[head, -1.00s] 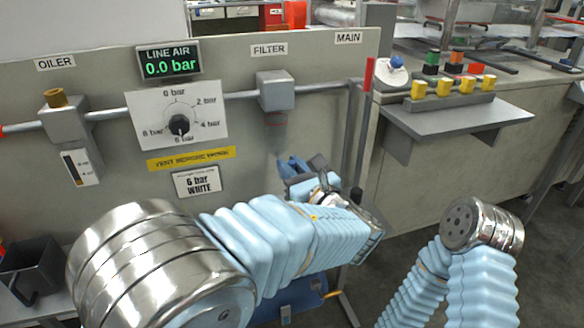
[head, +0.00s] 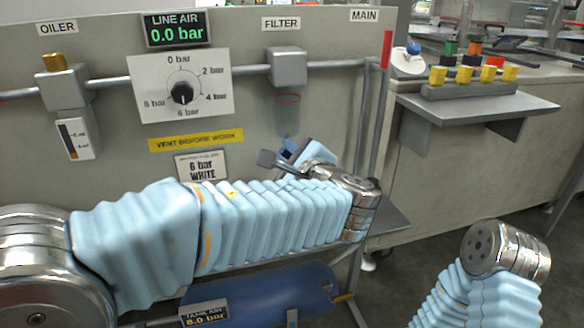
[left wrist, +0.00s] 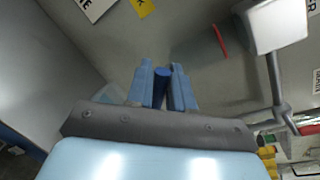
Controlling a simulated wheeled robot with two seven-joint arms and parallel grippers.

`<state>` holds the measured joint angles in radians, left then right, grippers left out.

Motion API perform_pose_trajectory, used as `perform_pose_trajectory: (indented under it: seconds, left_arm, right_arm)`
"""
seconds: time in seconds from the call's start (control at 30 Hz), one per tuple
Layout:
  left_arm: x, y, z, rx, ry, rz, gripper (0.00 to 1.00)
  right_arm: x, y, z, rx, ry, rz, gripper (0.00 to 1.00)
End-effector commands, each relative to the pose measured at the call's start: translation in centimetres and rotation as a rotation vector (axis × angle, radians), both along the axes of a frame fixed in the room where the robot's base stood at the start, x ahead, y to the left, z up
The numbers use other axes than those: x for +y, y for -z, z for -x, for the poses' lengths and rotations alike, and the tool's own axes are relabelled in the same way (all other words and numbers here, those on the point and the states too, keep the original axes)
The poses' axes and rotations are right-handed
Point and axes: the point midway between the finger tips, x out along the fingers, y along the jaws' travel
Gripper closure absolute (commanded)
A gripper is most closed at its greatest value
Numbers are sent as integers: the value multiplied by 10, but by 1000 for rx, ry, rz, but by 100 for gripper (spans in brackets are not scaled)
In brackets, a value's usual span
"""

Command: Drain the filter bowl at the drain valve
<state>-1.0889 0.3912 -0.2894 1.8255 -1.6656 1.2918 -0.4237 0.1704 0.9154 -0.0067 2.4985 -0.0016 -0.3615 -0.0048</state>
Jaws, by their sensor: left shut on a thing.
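The filter (head: 287,67) is a grey block on the pipe, under the FILTER label. Its clear bowl (head: 286,114) hangs below with a red line around it; I cannot tell the liquid level. My left gripper (head: 287,150) is just under the bowl, its blue fingers pointing up at it. In the left wrist view the left gripper (left wrist: 161,85) is shut on a dark blue knob (left wrist: 161,88), apparently the drain valve at the bowl's bottom. The fingers hide most of it. The bowl also shows there with its red line (left wrist: 220,41). My right gripper is out of view.
The LINE AIR display (head: 176,31) reads 0.0 bar. The pressure dial (head: 182,92) and oiler (head: 65,88) are to the left. A grey shelf (head: 480,108) with yellow buttons is to the right. A blue tank (head: 262,293) marked 8.0 bar lies below.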

Motion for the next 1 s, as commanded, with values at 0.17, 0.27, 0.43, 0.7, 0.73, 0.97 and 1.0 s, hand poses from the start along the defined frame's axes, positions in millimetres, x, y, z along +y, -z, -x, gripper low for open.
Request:
perform_pose_trajectory:
  seconds: [0.17,0.27,0.43,0.7,0.73,0.97,1.0]
  left_arm:
    - [5,15,1,-51,0,159,100]
    - [7,18,2,-81,-1,250,100]
    - [9,24,3,-127,0,394,100]
    - [11,30,4,-187,-1,576,100]
    - [11,30,3,-192,-1,592,100]
    - [11,31,4,-217,0,676,100]
    - [11,31,4,-220,0,685,100]
  right_arm:
    - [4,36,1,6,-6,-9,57]
    - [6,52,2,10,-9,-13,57]
    - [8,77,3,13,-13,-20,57]
    - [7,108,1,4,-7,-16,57]
    - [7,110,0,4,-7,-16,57]
    - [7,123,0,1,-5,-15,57]
    - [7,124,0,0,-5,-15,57]
